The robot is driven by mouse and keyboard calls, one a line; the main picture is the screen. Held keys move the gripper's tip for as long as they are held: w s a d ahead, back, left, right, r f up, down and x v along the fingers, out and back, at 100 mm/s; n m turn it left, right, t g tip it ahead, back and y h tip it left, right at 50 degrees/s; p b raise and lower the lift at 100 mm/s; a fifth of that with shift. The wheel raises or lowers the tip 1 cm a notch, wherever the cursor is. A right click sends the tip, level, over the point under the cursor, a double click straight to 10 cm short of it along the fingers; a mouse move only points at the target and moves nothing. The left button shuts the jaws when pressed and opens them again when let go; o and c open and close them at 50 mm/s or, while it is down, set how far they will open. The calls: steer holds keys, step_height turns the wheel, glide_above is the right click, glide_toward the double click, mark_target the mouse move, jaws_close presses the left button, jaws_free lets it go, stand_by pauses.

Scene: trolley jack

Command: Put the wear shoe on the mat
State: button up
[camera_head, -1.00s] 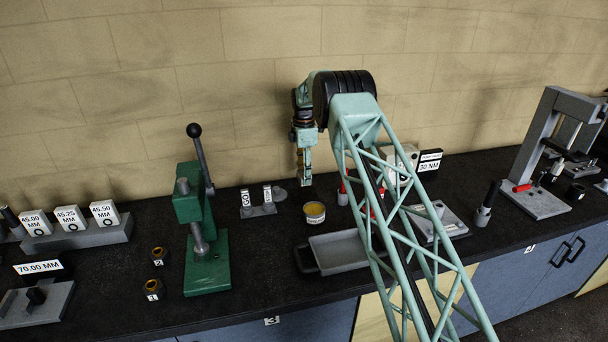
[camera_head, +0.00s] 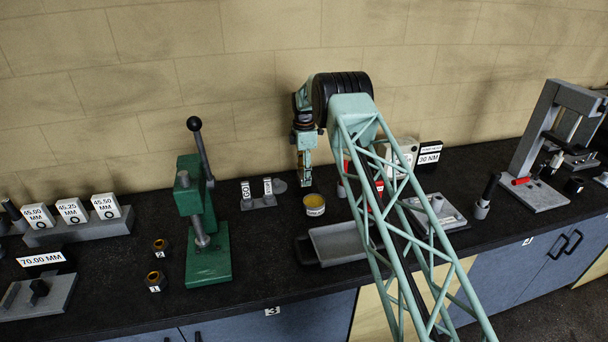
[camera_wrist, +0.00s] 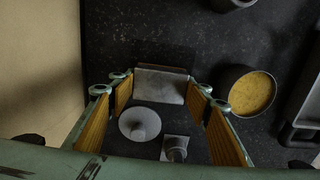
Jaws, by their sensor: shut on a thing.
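My gripper (camera_head: 304,183) hangs over the back of the bench, just behind and left of a small yellow-topped tin. In the wrist view my gripper (camera_wrist: 160,92) has its two yellow-padded fingers on either side of a flat grey block (camera_wrist: 160,84), held at the fingertips; it appears to be the wear shoe. The block is too small to make out in the head view. A darker rectangular patch (camera_wrist: 150,52) lies on the bench beyond the block; I cannot tell whether it is the mat or a shadow.
The tin (camera_head: 314,204) and a grey tray (camera_head: 338,244) stand close by. A round grey disc (camera_wrist: 140,122) and a square-based piece (camera_wrist: 175,148) show below the fingers. The wall is close behind.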

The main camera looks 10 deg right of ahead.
steer(key=shift+f+p, duration=0.3)
steer(key=shift+f, duration=1.2)
steer(key=shift+f, duration=0.15)
steer(key=o, duration=1.5)
steer(key=shift+o, duration=0.2)
steer(key=shift+r+b, duration=0.9)
steer(key=shift+r, duration=5.15)
steer(key=shift+r, duration=0.15)
